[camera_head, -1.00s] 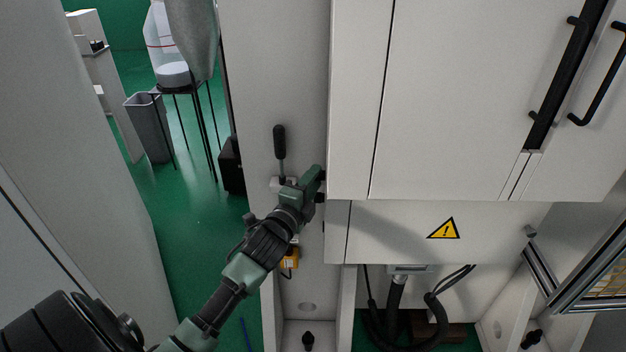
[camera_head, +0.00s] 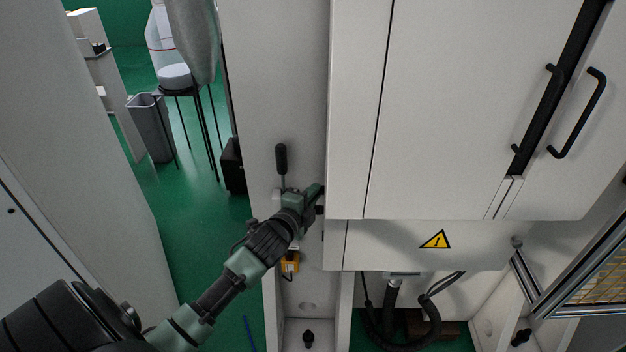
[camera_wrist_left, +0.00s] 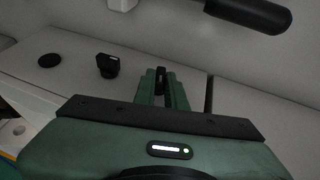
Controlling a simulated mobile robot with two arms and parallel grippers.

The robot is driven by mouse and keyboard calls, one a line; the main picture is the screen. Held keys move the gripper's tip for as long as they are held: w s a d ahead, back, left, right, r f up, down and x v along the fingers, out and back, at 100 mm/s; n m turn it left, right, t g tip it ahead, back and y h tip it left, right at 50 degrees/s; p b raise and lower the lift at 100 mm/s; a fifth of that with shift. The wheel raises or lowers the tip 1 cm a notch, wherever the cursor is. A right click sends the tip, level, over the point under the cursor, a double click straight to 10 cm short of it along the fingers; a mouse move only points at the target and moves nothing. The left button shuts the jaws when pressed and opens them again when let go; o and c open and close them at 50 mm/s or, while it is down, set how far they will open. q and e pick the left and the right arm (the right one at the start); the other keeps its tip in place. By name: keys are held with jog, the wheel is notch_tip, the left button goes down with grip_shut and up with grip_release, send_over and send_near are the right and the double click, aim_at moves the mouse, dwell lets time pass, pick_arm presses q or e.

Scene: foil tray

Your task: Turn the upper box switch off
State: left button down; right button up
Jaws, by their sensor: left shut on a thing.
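My left gripper (camera_head: 315,192) reaches from the lower left to the side face of the white cabinet box, near its lower left edge. In the left wrist view, its green fingers (camera_wrist_left: 163,88) are shut on a small black switch (camera_wrist_left: 160,77) on that side face. The fingers hide most of the switch, so its turn position is hard to tell. A second black knob (camera_wrist_left: 108,66) and a flat round black piece (camera_wrist_left: 49,60) sit on the same face, left of the fingers and apart from them. My right gripper is not in view.
A black-handled lever (camera_head: 281,158) stands on the wall panel just above my gripper; its handle (camera_wrist_left: 250,13) also shows in the wrist view. A yellow box (camera_head: 289,263) is below my wrist. Cabinet doors (camera_head: 450,110) with black handles fill the right.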

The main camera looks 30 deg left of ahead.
pick_arm(q)
jog(key=shift+w+a+r+n+g+h+p, duration=0.25)
jog(key=shift+n+g+h+p, duration=0.6)
jog(key=shift+g, duration=1.3)
jog(key=shift+w+a+r+n+g+h+p, duration=0.1)
jog(key=shift+w+r+n+g+h+p, duration=0.25)
jog(key=shift+g+h+p, duration=1.15)
jog(key=shift+w+a+r+n+g+h+b, duration=0.2)
jog(key=shift+n+g+h, duration=0.45)
jog(key=shift+g, duration=2.1)
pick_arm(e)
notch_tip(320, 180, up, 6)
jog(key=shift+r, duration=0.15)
pick_arm(q)
jog(key=shift+w, duration=0.1)
jog(key=c, duration=1.5)
grip_release()
jog(key=shift+o, duration=0.2)
